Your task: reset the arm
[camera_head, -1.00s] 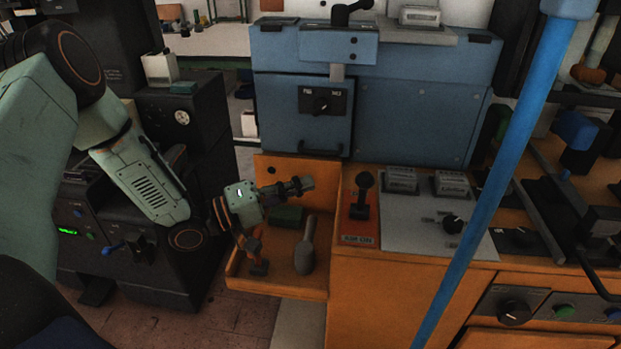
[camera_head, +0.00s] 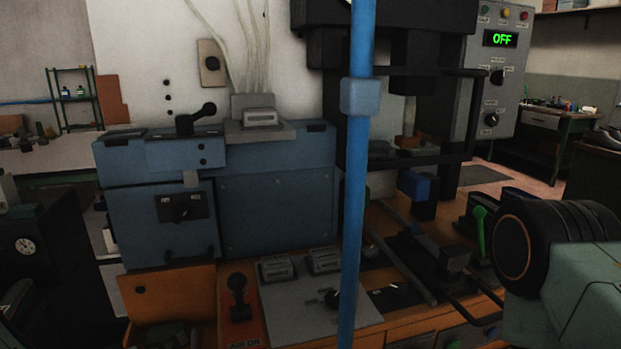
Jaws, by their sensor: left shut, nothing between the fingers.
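An AIR ON lever (camera_head: 238,300) rises beside the tray. A blue post (camera_head: 355,200) crosses the view. A control box (camera_head: 495,75) reads OFF. A green-handled lever (camera_head: 479,230) stands near my right arm.

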